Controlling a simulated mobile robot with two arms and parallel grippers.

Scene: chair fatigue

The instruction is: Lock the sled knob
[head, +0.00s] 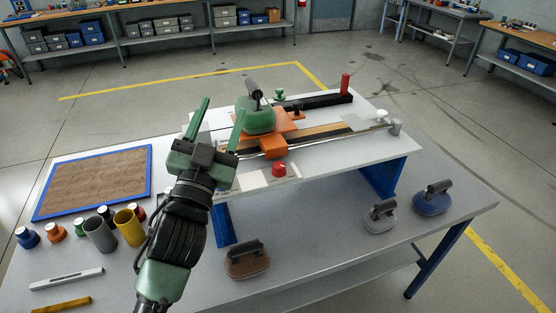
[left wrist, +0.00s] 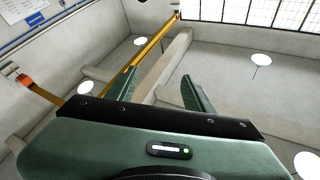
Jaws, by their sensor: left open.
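An orange sled (head: 273,146) sits across the rail of a test rig on the white raised plate (head: 345,148). A green weight with a dark handle (head: 256,118) rests on or just behind it. A small dark knob (head: 297,108) stands at the sled's far right side, and a red knob (head: 279,170) stands at the near side. I cannot tell which one locks the sled. My left gripper (head: 221,110) is open and empty, fingers pointing up, left of the sled and apart from it. The left wrist view shows the open fingers (left wrist: 160,83) against wall and ceiling. My right gripper is out of view.
A brown board with a blue rim (head: 148,171), grey cup (head: 100,236) and yellow cup (head: 129,228) are left of my arm. Brown (head: 246,263), grey (head: 380,219) and blue (head: 433,203) handled weights stand on the lower table. A red-topped post (head: 345,83) is behind the rail.

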